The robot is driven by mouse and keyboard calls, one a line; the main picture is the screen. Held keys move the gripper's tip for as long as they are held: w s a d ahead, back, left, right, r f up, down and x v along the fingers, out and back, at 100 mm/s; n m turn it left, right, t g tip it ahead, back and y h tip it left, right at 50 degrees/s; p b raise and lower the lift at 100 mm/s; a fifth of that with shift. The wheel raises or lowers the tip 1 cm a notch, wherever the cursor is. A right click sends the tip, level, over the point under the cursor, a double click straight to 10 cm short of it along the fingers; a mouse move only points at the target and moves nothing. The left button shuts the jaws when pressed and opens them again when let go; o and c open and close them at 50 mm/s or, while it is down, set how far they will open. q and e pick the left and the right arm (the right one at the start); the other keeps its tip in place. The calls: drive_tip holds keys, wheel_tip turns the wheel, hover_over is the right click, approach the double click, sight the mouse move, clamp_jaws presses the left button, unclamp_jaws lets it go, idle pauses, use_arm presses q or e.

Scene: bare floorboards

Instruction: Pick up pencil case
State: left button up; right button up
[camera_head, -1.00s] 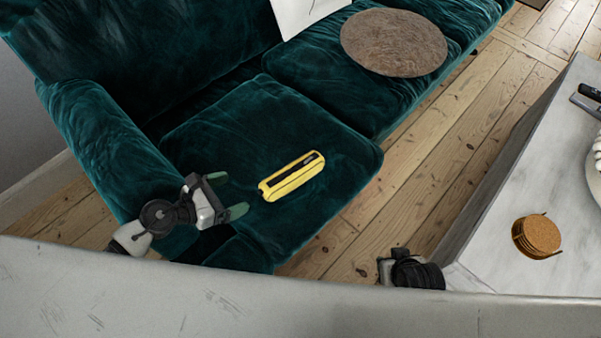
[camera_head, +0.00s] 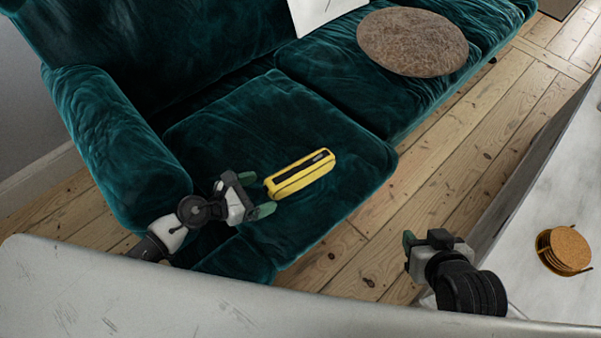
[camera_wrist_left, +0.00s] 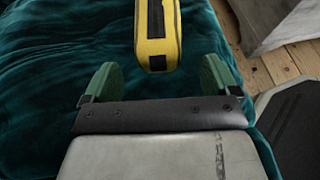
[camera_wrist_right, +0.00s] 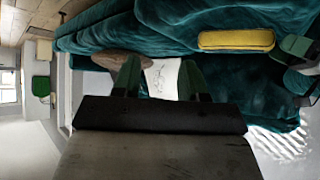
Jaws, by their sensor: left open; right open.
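The yellow pencil case (camera_head: 301,174) with a dark top panel lies on the near seat cushion of the green sofa. My left gripper (camera_head: 256,194) is open and empty, just left of the case's near end. In the left wrist view the case (camera_wrist_left: 157,47) is ahead of the two green fingers (camera_wrist_left: 158,80), in line with the gap between them and not between the tips. The right wrist view also shows the case (camera_wrist_right: 236,40) at the upper right. My right gripper (camera_head: 425,240) is open and empty, over the floor beside the marble-topped table.
The green velvet sofa (camera_head: 230,130) has an armrest (camera_head: 115,140) on the left. A round brown cushion (camera_head: 412,42) and a white pillow (camera_head: 325,12) lie farther back. Coasters in a holder (camera_head: 564,250) stand on the table (camera_head: 530,225) at right. Floorboards between are clear.

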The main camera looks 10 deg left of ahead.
sight(277, 186)
use_arm(q)
drive_tip(key=shift+w+d+f, duration=0.2)
drive_tip(key=shift+w+d, duration=0.25)
drive_tip(key=shift+d, duration=0.05)
drive_tip(key=b+x, duration=0.1)
drive_tip(key=x, duration=0.2)
drive_tip(key=shift+w+d, duration=0.2)
drive_tip(key=shift+w, duration=0.05)
drive_tip(key=shift+w+d+f, duration=0.15)
drive_tip(key=shift+w+d, duration=0.05)
drive_tip(key=shift+d, duration=0.05)
use_arm(e)
drive_tip(key=w+r+t, duration=0.1)
drive_tip(key=w+a+r+t, duration=0.1)
drive_tip(key=shift+w+t+y, duration=0.25)
drive_tip(key=shift+t+y, duration=0.05)
use_arm(q)
drive_tip(key=c, duration=1)
drive_tip(key=shift+c, duration=0.4)
